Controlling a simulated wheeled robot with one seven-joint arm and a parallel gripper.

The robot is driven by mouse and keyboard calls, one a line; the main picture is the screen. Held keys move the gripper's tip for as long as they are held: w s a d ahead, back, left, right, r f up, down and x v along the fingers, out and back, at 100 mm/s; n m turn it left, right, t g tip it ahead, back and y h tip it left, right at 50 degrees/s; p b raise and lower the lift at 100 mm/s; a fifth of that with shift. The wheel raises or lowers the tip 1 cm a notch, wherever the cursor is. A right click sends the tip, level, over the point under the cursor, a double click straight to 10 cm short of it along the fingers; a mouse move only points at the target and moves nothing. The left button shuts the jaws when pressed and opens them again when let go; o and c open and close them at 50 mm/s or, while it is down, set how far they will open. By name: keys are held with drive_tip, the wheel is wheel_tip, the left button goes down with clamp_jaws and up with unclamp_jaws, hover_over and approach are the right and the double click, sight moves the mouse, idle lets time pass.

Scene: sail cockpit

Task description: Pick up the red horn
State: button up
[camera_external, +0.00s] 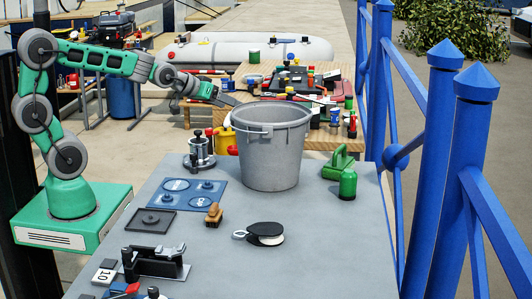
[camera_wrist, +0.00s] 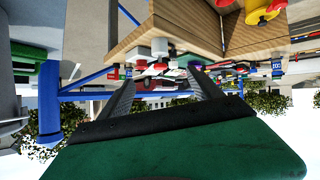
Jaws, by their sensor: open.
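I cannot pick out a red horn for certain. Several small red items (camera_external: 311,78) lie among the clutter on the wooden table, too small to name. A red-tipped thing (camera_external: 131,289) is cut off at the bottom of the external view. A red and yellow thing (camera_wrist: 258,12) shows at that view's upper right.
A large grey bucket (camera_external: 272,158) stands on the grey table (camera_external: 330,255), close below my gripper. A metal winch (camera_external: 201,150), a brush (camera_external: 214,215), a black pulley block (camera_external: 265,231) and a green can (camera_external: 348,184) surround it. Blue posts (camera_external: 455,190) line the right.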

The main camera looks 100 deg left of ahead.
sight(229, 152)
drive_tip(key=s+a+f+g+y+b, duration=0.1)
drive_tip(key=a+f+b, duration=0.4)
drive_tip(key=a+f, duration=0.2)
drive_tip(key=s+a+f+n+g+y+b, duration=0.1)
drive_tip(key=a+f+b, duration=0.4)
drive_tip(key=a+f, duration=0.2)
drive_tip(key=s+a+f+n+y+b, duration=0.1)
drive_tip(key=a+f+b, duration=0.5)
drive_tip(key=f, duration=0.4)
drive_tip(key=shift+a+f+g+y, duration=0.35)
drive_tip(key=shift+a+g+y, duration=0.05)
drive_tip(key=shift+a, duration=0.2)
drive_tip(key=shift+a+f, duration=0.15)
drive_tip(key=shift+a, duration=0.1)
drive_tip(key=shift+w, duration=0.1)
drive_tip(key=x, duration=0.4)
drive_tip(key=shift+w+a+b, duration=0.2)
drive_tip(key=shift+a+b, duration=0.15)
drive_tip(key=c, duration=1)
drive_tip(key=shift+d, duration=0.1)
clamp_jaws()
